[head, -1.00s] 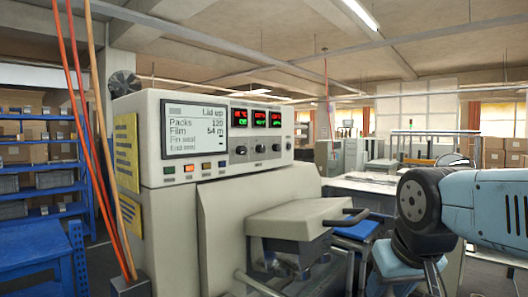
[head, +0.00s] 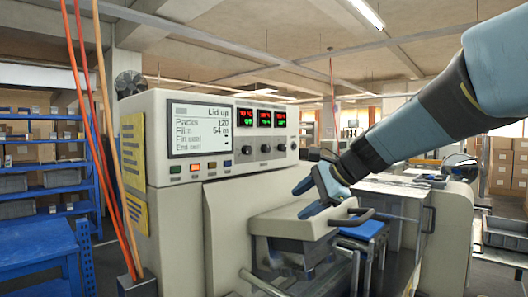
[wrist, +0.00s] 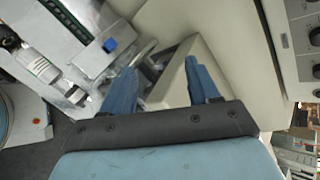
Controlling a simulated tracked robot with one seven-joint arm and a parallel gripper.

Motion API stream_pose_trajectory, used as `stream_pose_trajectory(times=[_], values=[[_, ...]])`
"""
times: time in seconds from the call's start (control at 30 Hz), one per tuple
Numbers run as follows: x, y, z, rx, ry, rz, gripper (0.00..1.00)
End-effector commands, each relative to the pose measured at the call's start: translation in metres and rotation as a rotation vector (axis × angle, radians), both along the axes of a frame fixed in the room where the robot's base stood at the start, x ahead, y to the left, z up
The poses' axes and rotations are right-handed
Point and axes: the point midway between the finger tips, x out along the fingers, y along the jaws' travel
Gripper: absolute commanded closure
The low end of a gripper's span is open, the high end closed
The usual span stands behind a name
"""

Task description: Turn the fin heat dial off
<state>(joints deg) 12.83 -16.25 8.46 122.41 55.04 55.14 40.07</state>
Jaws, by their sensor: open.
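The wrapper's cream control panel (head: 230,135) carries a row of black dials under red and green readouts. The left dial (head: 246,150), middle dial (head: 265,149) and right dial (head: 281,147) show; their labels are too small to read, so I cannot tell which is fin heat. Two dark dials, an upper one (wrist: 316,37) and a lower one (wrist: 317,71), sit at the right edge of the wrist view. My gripper (head: 299,201) is open and empty, below and right of the dials, in front of the lid area. Its blue fingers also show in the wrist view (wrist: 162,72).
The screen (head: 198,129) reads "Lid up", with packs and film counts. Coloured buttons (head: 202,166) lie below it. The cream lid (head: 290,224) with a dark handle juts out below the panel, close to my gripper. Blue shelving (head: 60,180) stands at the left.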

Motion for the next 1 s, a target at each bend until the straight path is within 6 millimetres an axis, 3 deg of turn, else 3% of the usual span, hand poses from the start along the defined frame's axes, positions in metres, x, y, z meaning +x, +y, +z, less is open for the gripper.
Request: stream_pose_trajectory(times=[0.03,0.27,0.5,0.6,0.77,1.0], values=[[0.020,0.002,0.007,0.088,0.036,-0.050,0.39],[0.102,0.004,0.045,0.523,0.207,-0.258,0.39],[0.179,-0.019,0.079,0.947,0.382,-0.409,0.39],[0.200,-0.028,0.088,1.069,0.434,-0.441,0.39],[0.217,-0.038,0.096,1.176,0.478,-0.465,0.39],[0.232,-0.025,0.097,1.194,0.489,-0.467,0.39]])
